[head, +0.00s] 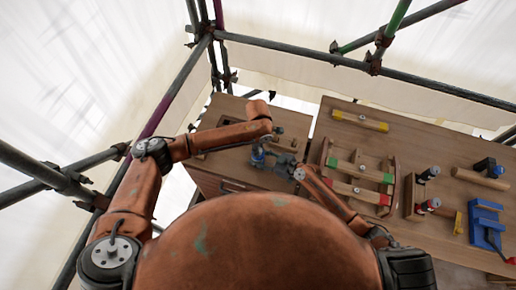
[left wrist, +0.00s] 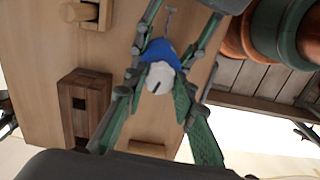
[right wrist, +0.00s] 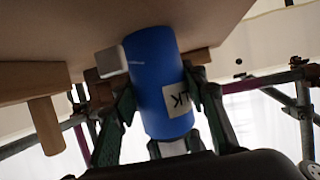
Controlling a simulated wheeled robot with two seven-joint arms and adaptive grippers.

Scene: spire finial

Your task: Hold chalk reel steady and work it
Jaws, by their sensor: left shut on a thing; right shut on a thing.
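The chalk reel (head: 258,157) is a blue body with a white end, near the bench's left part in the head view. In the left wrist view the reel (left wrist: 160,62) sits between the green-padded fingers of my left gripper (left wrist: 157,88), which is shut on it. In the right wrist view its blue cylinder (right wrist: 155,85), with a partly hidden white label, is between the fingers of my right gripper (right wrist: 160,110), also shut on it. A pale block shows beside the cylinder's upper left. The exact finger contacts are partly hidden.
A dark wooden block (left wrist: 80,108) stands near the left gripper. Scaffold poles surround the bench.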

